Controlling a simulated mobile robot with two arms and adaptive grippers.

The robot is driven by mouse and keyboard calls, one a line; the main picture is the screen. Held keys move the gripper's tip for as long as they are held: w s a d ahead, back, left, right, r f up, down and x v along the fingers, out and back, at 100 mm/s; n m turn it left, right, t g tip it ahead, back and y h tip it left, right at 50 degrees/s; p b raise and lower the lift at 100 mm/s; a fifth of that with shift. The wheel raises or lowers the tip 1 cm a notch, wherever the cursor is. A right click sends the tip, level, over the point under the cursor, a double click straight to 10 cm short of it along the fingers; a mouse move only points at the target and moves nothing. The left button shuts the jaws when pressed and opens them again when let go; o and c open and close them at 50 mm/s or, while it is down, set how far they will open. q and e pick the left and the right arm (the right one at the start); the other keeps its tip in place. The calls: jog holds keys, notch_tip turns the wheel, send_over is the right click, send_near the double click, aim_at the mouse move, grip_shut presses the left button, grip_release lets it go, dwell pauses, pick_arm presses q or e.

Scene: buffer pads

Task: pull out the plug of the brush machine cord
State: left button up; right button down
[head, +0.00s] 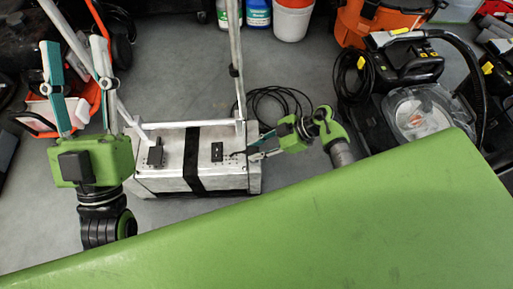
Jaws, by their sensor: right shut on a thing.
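The brush machine (172,178) is a silver metal box with a black strap around it and an upright handle frame, standing on the floor. A black socket panel (217,152) is on its top. A black cord (272,97) lies coiled on the floor behind it. My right gripper (245,153) reaches in from the right, low over the right part of the box top. It is shut on a small dark piece, apparently the cord's plug, mostly hidden by the fingers. I cannot tell whether the plug is in a socket. My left gripper (77,58) is open and empty, left of the machine, fingers pointing up.
The green surface (330,230) fills the foreground. Bottles (257,12) and a white-red bucket (292,18) stand at the back. An orange vacuum (370,20) and black machines (408,65) crowd the right. An orange cart (95,98) stands at left. Grey floor lies open behind the machine.

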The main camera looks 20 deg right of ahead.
pick_arm(q)
jog(key=shift+w+d+f+g, duration=0.1)
jog(key=shift+w+f+g, duration=0.65)
jog(key=shift+f, duration=0.25)
jog(key=shift+w, duration=0.1)
dwell(0.6)
pick_arm(e)
jog(key=shift+p, duration=0.3)
pick_arm(q)
jog(key=shift+w+f+g+y+p, duration=0.1)
jog(key=shift+w+f+g+y, duration=0.2)
jog(key=shift+f, duration=0.35)
jog(key=shift+w+f+g+y+p, duration=0.15)
jog(key=shift+w+f+g, duration=0.25)
jog(key=shift+f, duration=0.3)
jog(key=shift+w+f+g+y+p, duration=0.1)
jog(key=shift+w+f+g+y, duration=0.2)
jog(key=shift+f, duration=0.35)
jog(key=shift+h, duration=0.25)
jog(key=shift+w+f+g+y+p, duration=0.3)
jog(key=shift+f+g, duration=0.3)
jog(key=shift+f, duration=0.4)
jog(key=shift+w+f+g+y+p, duration=0.2)
jog(key=shift+f+g, duration=0.35)
jog(key=shift+f, duration=0.4)
jog(key=shift+w+f, duration=0.1)
jog(key=shift+f, duration=0.05)
